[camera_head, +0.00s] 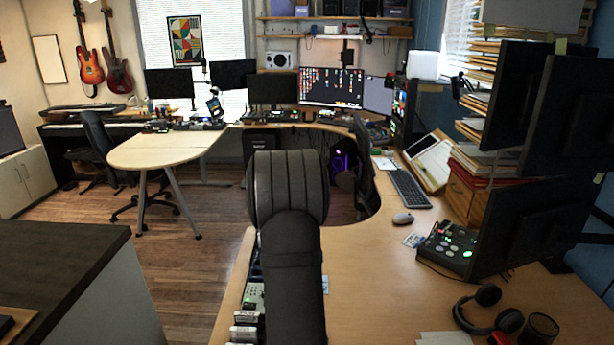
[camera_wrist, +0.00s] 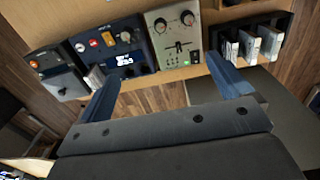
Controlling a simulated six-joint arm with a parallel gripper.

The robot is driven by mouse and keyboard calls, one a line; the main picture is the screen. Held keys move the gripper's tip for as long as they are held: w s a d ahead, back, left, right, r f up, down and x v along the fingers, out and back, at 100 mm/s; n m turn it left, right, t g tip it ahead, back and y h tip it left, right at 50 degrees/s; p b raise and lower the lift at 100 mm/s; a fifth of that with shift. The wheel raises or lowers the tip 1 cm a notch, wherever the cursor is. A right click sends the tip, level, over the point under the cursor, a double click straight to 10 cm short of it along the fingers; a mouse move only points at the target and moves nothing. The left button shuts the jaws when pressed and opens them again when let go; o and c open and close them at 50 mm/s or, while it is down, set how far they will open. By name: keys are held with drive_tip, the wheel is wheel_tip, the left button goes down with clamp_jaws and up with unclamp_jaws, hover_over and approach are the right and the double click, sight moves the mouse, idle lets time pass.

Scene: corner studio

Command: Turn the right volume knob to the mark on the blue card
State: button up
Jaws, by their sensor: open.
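A beige panel device (camera_wrist: 176,45) lies at the top middle of the wrist view, with two dark round knobs near its far end. The right knob (camera_wrist: 187,18) and the left knob (camera_wrist: 160,25) are uncovered. Their pointer positions are too small to read. My gripper (camera_wrist: 160,68) is open and empty, its two blue fingers spread wide near the device's near edge and apart from the knobs. In the head view the beige device (camera_head: 253,295) is partly hidden by my arm. A small pale-blue item (camera_head: 325,285) shows right of my arm; I cannot tell whether it is the blue card.
A dark blue device (camera_wrist: 112,50) with a lit display stands left of the beige one. A black rack with white cases (camera_wrist: 250,45) stands to its right. Headphones (camera_head: 478,308), a mouse (camera_head: 403,218) and a green-lit box (camera_head: 447,250) are on the desk; its middle (camera_head: 370,280) is mostly clear.

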drive_tip(key=shift+s+f+m, duration=0.2)
drive_tip(key=shift+f+m, duration=0.45)
drive_tip(key=shift+m, duration=0.05)
drive_tip(key=c, duration=0.7)
drive_tip(key=shift+s+f+m, duration=0.1)
drive_tip(key=shift+f+m, duration=0.2)
drive_tip(key=shift+f, duration=0.05)
drive_tip(key=shift+c, duration=1.2)
drive_tip(key=f, duration=1.7)
drive_tip(key=shift+w+f, duration=0.2)
drive_tip(key=shift+f, duration=0.05)
drive_tip(key=c, duration=1)
